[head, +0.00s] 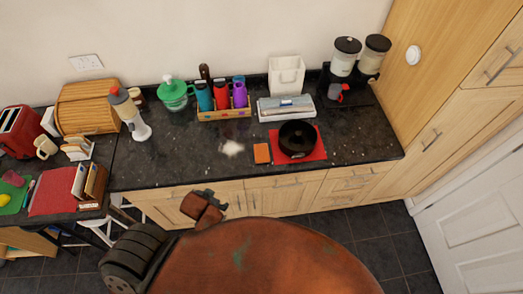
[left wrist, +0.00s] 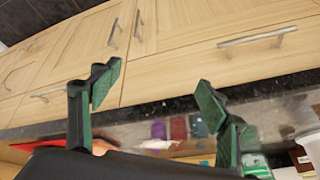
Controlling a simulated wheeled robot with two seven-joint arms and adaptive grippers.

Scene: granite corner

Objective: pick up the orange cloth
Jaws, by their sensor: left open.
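The orange cloth (head: 262,153) is a small, flat, folded-looking square on the dark counter (head: 190,165), just left of the red mat (head: 314,152). My left gripper (head: 221,200) is in front of the counter's front edge, below and left of the cloth in the head view, apart from it. In the left wrist view the left gripper (left wrist: 157,85) has its two dark green fingers spread, with nothing between them. I cannot make out the cloth clearly in that view. My right gripper is not in view.
A black pot (head: 297,138) sits on the red mat, right of the cloth. A whitish patch (head: 232,148) lies left of it. Behind are a crate of colourful cups (head: 224,113) and a grey-white tray (head: 286,110). Cabinet fronts (left wrist: 190,50) are close to the left gripper.

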